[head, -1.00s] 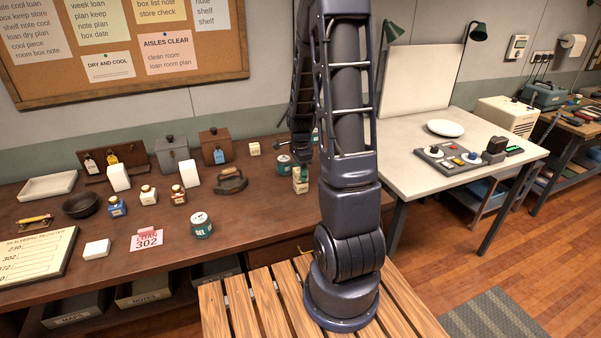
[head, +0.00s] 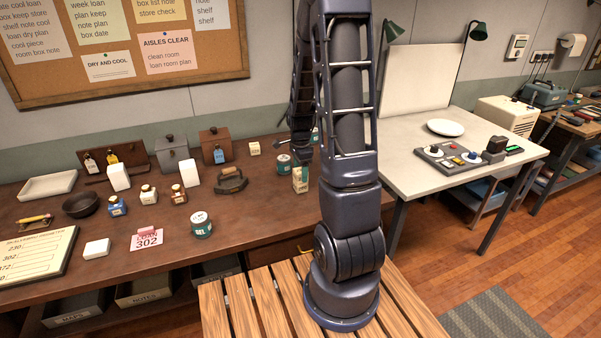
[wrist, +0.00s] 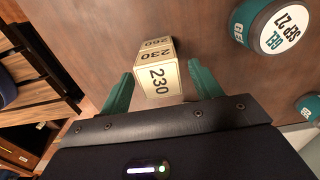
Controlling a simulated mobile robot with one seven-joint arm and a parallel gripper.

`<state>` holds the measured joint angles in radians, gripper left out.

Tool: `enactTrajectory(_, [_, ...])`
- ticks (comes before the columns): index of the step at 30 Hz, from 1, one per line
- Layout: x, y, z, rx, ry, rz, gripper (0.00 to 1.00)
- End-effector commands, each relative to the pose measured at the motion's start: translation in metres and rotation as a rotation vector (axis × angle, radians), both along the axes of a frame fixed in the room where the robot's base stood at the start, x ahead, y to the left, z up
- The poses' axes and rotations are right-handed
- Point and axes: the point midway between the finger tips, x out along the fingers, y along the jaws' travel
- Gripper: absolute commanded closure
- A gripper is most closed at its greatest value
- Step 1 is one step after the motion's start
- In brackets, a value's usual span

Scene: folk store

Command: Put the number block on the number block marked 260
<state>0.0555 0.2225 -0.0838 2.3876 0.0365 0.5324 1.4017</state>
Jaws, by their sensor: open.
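A cream number block marked 230 (wrist: 158,82) sits on top of the number block marked 260 (wrist: 156,42) in the wrist view. Their side faces look roughly lined up. In the head view the stack (head: 300,181) stands on the brown bench just left of my arm. My gripper (wrist: 162,84) is open above the stack. Its green fingers are on either side of the upper block, with a gap at each side. In the head view my gripper (head: 300,163) is just above the stack and partly hidden.
A small cream block (head: 254,148) stands farther back. A 302 card (head: 147,241) lies near the front edge.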

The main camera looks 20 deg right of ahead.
Motion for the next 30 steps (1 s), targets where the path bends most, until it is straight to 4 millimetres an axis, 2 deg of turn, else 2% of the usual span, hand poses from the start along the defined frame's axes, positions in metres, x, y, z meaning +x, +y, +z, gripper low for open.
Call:
enactTrajectory(18, [0.001,0.0,0.097,0.0,-0.003,0.0,0.36])
enactTrajectory(26, [-0.001,0.001,0.116,0.0,-0.004,0.013,0.36])
enactTrajectory(30, [-0.012,0.006,0.134,0.001,-0.032,0.104,0.36])
